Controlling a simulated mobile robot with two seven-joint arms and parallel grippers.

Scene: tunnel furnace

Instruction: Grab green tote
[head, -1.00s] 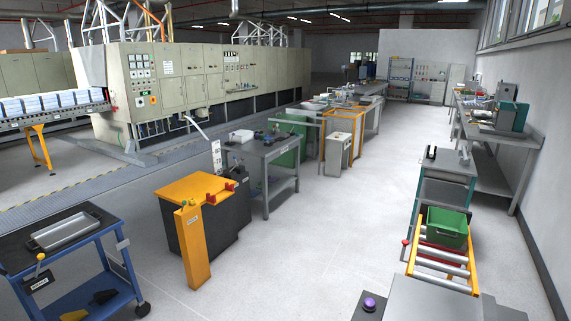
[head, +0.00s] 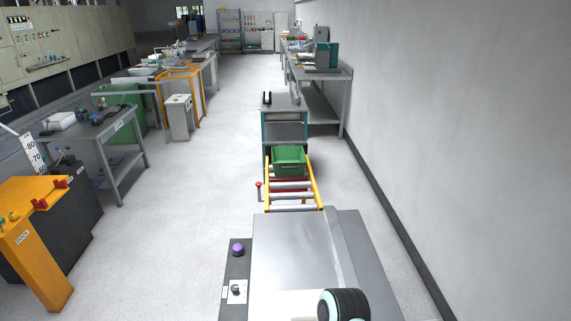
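The green tote (head: 289,161) is an open-topped bin.
A wall (head: 430,130) runs along the right. An orange-topped dock (head: 35,205) stands at the left, with clear floor (head: 180,230) between.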

